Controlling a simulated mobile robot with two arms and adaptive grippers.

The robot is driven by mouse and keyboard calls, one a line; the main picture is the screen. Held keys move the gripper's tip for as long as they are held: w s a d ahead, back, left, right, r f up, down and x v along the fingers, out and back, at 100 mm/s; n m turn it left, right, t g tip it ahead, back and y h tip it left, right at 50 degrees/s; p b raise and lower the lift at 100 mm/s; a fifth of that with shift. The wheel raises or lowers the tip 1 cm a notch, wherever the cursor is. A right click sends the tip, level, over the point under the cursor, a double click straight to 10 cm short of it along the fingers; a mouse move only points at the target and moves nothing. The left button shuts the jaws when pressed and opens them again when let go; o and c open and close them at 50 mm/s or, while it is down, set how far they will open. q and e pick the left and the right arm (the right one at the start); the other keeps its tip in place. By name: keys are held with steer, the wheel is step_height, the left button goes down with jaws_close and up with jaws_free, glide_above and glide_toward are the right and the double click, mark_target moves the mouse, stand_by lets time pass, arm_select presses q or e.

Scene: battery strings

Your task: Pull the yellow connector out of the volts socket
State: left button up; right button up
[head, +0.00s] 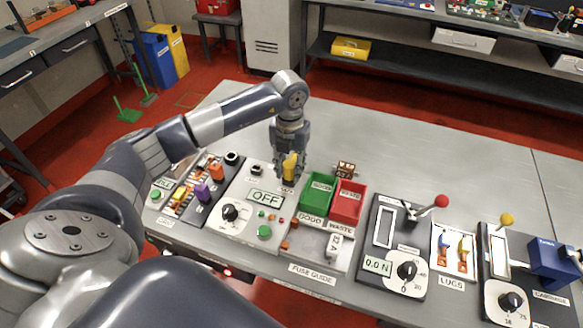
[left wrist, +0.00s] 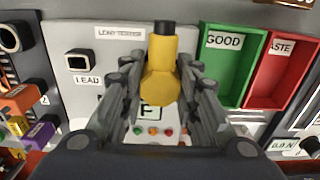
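In the left wrist view the yellow connector (left wrist: 162,72) has a black end pointing up the picture. The finger pads of my left gripper (left wrist: 161,85) press on both its sides. The volts socket is hidden behind connector and fingers, so I cannot tell whether the connector is seated in it. The lead socket (left wrist: 82,61) is empty at the left. My right gripper is not in view.
A green GOOD bin (head: 318,194) and a red WASTE bin (head: 348,202) stand just right of the gripper. Orange and purple connectors (head: 202,192) sit on a panel at the left. A force gauge (head: 397,250) is further right.

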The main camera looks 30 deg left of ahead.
mark_target(290, 164)
arm_select(q)
steer(key=shift+c, duration=1)
steer(key=shift+w+r+p, duration=0.1)
steer(key=shift+r+p, duration=0.2)
steer(key=shift+r, duration=0.1)
steer(key=shift+r, duration=0.15)
steer(key=shift+r, duration=0.35)
steer(key=shift+p, duration=0.3)
steer(key=shift+r+p, duration=0.5)
steer(key=shift+r, duration=0.4)
